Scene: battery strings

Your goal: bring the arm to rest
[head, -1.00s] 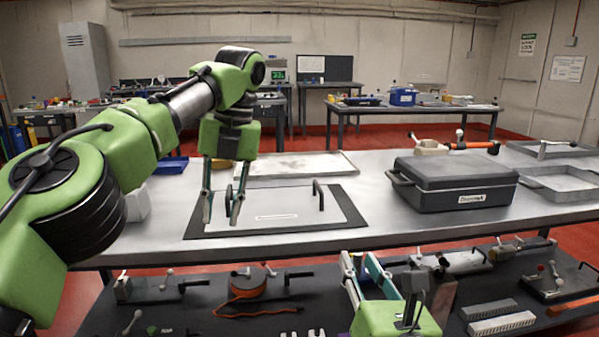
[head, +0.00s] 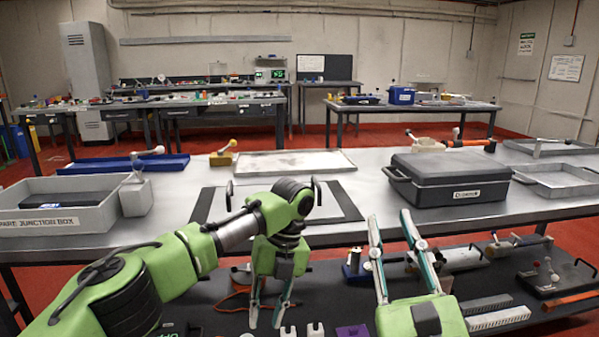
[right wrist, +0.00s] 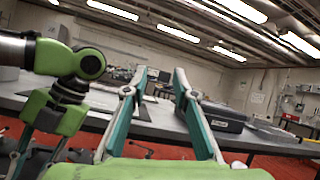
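My left gripper (head: 269,308) hangs with its fingers pointing down over the dark lower shelf in the head view. Its two fingers are apart, and I see nothing between them. My right gripper (head: 391,217) points up and away from me, in front of the table edge, right of my left gripper. Its fingers are spread and empty, and the right wrist view also shows them apart (right wrist: 160,74). My left arm also shows at the left of the right wrist view.
The metal table (head: 380,218) carries a dark case (head: 452,180), a junction box tray (head: 55,222), a blue tray (head: 110,168) and a framed white panel (head: 290,163). A dark-bordered plate with handles lies behind my left arm. The lower shelf (head: 350,300) holds several fixtures.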

